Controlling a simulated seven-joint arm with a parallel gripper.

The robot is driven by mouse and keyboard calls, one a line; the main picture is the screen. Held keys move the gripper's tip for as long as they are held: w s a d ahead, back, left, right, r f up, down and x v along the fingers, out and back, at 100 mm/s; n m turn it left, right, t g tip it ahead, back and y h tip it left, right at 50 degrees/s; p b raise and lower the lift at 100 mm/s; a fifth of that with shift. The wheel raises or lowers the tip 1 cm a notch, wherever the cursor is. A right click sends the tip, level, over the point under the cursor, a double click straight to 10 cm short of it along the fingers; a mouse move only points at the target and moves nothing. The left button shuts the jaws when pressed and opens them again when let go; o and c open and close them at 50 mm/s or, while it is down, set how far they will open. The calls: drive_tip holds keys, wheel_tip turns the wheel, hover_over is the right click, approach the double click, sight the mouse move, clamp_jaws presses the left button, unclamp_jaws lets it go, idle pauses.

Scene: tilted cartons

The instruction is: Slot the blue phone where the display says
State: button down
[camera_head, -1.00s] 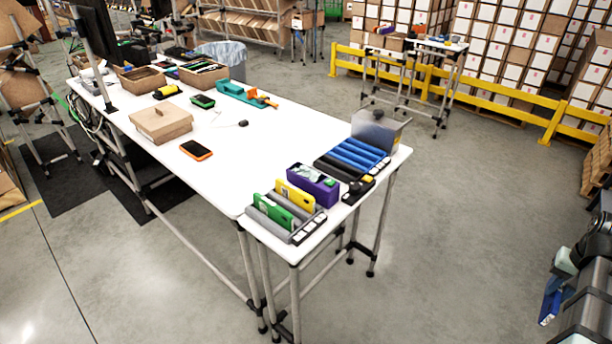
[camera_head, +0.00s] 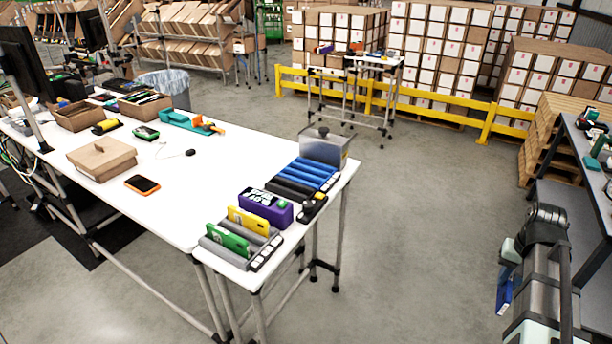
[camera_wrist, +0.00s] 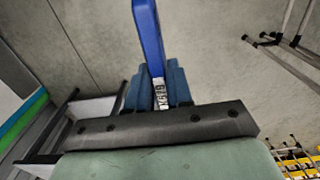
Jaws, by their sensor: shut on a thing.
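My gripper (camera_wrist: 160,90) is shut on the blue phone (camera_wrist: 150,38), which sticks out edge-on beyond the fingers in the wrist view. In the head view the phone (camera_head: 504,293) hangs over open floor at the right, well apart from the table. A grey slotted rack (camera_head: 262,252) at the table's near end holds a green phone (camera_head: 227,238) and a yellow phone (camera_head: 248,221), both leaning. Farther back is a rack with blue and black ridges (camera_head: 318,169).
Another table (camera_head: 575,145) stands at right. Floor between is clear.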

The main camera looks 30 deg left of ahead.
idle(0.6)
drive_tip(key=r, duration=0.2)
drive_tip(key=w+r+m, duration=0.1)
drive_tip(key=r, duration=0.1)
drive_tip(key=w+r+m, duration=0.1)
drive_tip(key=r, duration=0.1)
drive_tip(key=shift+w+a+r, duration=0.2)
drive_tip(key=shift+r, duration=0.1)
drive_tip(key=w+a+r, duration=0.3)
drive_tip(key=r, duration=0.2)
drive_tip(key=w+a+r+n, duration=0.1)
drive_tip(key=w+a+n, duration=0.4)
drive_tip(key=a, duration=0.7)
drive_tip(key=w+a+r+n, duration=0.1)
drive_tip(key=w+a+n, duration=0.2)
drive_tip(key=w+a, duration=0.6)
drive_tip(key=s+a+f+n, duration=0.1)
drive_tip(key=a+n, duration=0.5)
drive_tip(key=a, duration=1.6)
drive_tip(key=s+a+f+n, duration=0.1)
drive_tip(key=a+f+n, duration=0.2)
drive_tip(key=a, duration=1.9)
drive_tip(key=n, duration=0.3)
drive_tip(key=shift+s+a+f, duration=0.3)
drive_tip(key=shift+f, duration=0.1)
